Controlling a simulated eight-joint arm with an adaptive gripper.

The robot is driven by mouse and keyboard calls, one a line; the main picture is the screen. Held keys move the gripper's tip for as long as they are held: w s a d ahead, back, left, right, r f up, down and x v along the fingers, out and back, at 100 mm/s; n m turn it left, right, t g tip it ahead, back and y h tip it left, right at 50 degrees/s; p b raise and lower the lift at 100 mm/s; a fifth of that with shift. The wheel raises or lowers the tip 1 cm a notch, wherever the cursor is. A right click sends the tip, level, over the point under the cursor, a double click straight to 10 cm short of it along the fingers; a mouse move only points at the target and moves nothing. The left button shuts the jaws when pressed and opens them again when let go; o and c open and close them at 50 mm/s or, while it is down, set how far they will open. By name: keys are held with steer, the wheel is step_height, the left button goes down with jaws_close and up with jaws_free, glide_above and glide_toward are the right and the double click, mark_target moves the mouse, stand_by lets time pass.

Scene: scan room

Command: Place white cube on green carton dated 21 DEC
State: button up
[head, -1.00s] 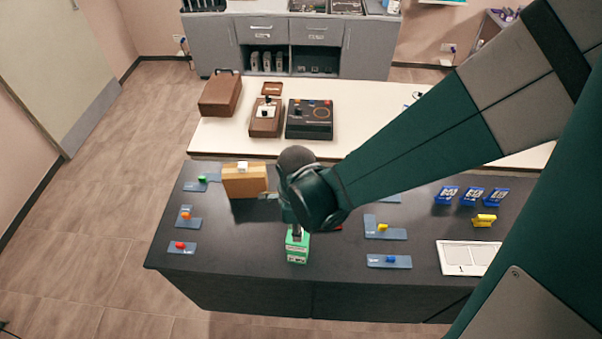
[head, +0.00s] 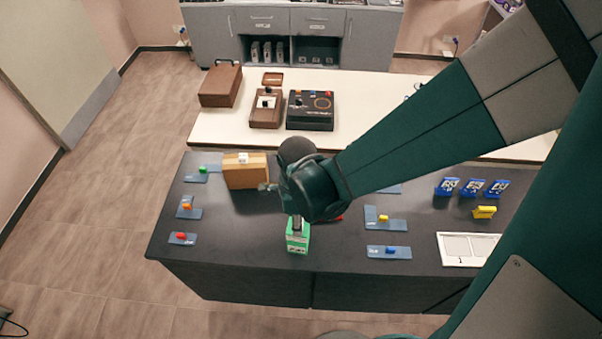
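A green carton (head: 298,240) with white print stands upright near the front edge of the dark table; its date is too small to read. My gripper (head: 297,223) points down directly over the carton. My wrist hides most of it, and I cannot tell if the fingers are open or shut, or whether they touch the carton. A small pale patch shows at the fingers, too unclear to name. A small white piece (head: 243,158), perhaps the white cube or a label, shows on top of a brown cardboard box (head: 246,176) left of my wrist.
The dark table (head: 230,225) carries blue plates with small coloured pieces at left and right. Several blue cards (head: 472,188), a yellow piece (head: 484,212) and a white tray (head: 468,261) are at the right. Behind stands a pale table (head: 215,125) with brown cases and a black device (head: 310,112).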

steer(key=shift+r, duration=0.15)
step_height(320, 180, up, 12)
steer(key=shift+p, duration=0.45)
stand_by(0.5)
stand_by(0.8)
steer(key=d+r+n+t, duration=0.2)
steer(key=d+r+n, duration=0.3)
steer(key=d, duration=0.3)
steer(key=d+r+n+t, duration=0.2)
steer(key=d+r+n, duration=0.2)
steer(key=d+n, duration=0.3)
steer(key=d+r+n+t, duration=0.3)
steer(key=d+r+n, duration=0.2)
steer(key=d, duration=0.6)
steer(key=shift+r+n, duration=0.35)
steer(key=shift+n, duration=0.15)
